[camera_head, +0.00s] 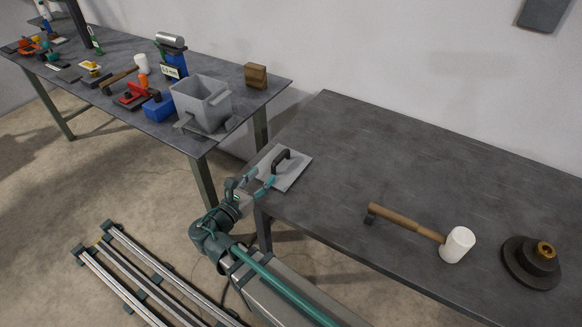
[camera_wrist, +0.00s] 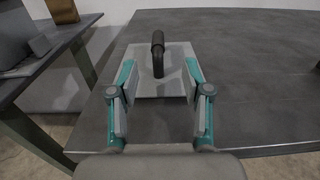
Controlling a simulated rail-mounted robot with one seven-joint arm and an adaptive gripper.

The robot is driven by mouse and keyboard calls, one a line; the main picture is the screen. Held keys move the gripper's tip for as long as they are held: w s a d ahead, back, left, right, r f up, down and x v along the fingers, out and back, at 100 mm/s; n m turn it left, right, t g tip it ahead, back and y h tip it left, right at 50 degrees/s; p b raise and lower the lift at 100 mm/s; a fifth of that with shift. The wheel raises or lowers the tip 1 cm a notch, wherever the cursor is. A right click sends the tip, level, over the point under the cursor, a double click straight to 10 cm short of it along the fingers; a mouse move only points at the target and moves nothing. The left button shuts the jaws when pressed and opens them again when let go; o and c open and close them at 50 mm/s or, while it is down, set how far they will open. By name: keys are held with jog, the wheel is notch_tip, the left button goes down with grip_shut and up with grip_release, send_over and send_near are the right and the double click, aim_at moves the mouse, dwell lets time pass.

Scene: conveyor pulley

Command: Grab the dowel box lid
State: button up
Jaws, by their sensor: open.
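The dowel box lid is a flat grey square plate (camera_head: 291,176) with a black arched handle (camera_head: 281,159). It lies at the left corner of the nearer dark table. In the wrist view the lid (camera_wrist: 176,64) is straight ahead, with its handle (camera_wrist: 158,52) standing up near the middle. My gripper (camera_head: 262,181) is at the lid's near left edge in the head view. In the wrist view my gripper (camera_wrist: 158,82) is open, with its teal fingers spread to either side of the lid's near part.
On the nearer table (camera_head: 400,150) lie a white-headed mallet (camera_head: 458,245) and a dark round pulley part (camera_head: 531,262). The other table holds an open grey box (camera_head: 203,104), a blue box (camera_head: 158,108), a wooden block (camera_head: 256,76) and several tools. A gap separates the tables.

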aim_at(278, 158)
jog(key=shift+p+x, duration=0.7)
jog(key=shift+x, duration=4.1)
jog(key=shift+a+f, duration=0.1)
jog(key=shift+f, duration=0.05)
jog(key=shift+c, duration=0.4)
grip_shut()
